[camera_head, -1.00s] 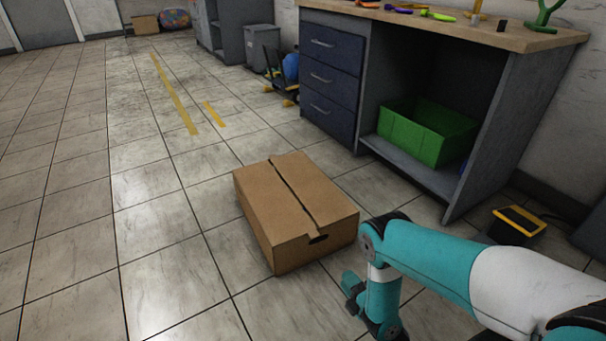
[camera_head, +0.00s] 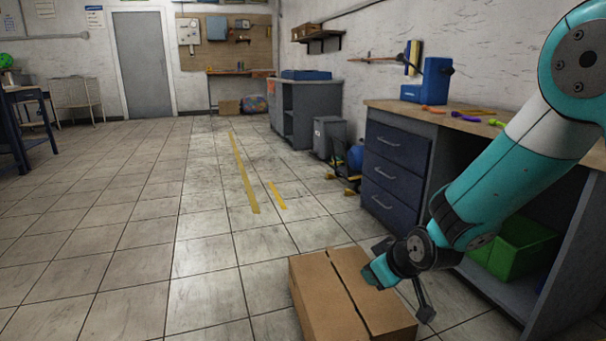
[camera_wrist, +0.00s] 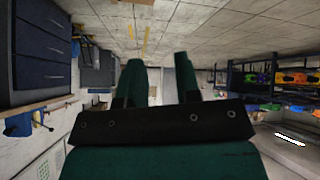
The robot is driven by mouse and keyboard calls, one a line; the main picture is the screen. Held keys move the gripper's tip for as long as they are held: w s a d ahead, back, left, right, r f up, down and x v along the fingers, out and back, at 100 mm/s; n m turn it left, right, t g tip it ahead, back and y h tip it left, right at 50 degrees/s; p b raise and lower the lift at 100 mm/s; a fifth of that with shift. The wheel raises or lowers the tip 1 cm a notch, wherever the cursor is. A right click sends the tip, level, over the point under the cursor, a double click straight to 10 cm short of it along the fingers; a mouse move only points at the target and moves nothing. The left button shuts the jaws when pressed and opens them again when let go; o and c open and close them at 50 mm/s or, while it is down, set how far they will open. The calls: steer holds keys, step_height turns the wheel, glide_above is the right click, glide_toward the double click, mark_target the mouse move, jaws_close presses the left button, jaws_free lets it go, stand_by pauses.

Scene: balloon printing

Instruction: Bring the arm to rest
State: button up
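My arm (camera_head: 510,170) reaches down from the upper right in the head view, bent at its joints. My gripper (camera_head: 378,272) shows at its end, in front of or above the cardboard box; I cannot tell the gap between them. In the wrist view my gripper (camera_wrist: 160,72) has its two dark green fingers apart, with nothing between them. The wrist view is upside down, with the floor at the top.
The closed cardboard box (camera_head: 322,305) stands on the floor. A workbench (camera_head: 465,122) with blue drawers and a green crate (camera_head: 515,250) is at the right. Shelves with colourful items (camera_wrist: 290,77) show in the wrist view. The tiled floor (camera_head: 110,220) at left is clear.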

steer(key=s+r+g+p, duration=0.1)
steer(key=s+r+g, duration=0.1)
steer(key=s+r, duration=0.6)
steer(key=s+r+g, duration=0.3)
steer(key=s, duration=0.9)
steer(key=s+r+g+p, duration=0.1)
steer(key=s+r+g, duration=0.1)
steer(key=s+r, duration=0.6)
step_height(320, 180, up, 36)
steer(key=s+p, duration=0.2)
steer(key=p, duration=3.5)
steer(key=shift+a+f+m+y+p, duration=0.15)
steer(key=shift+a+m+y+p, duration=0.1)
steer(key=shift+m+y+p, duration=0.15)
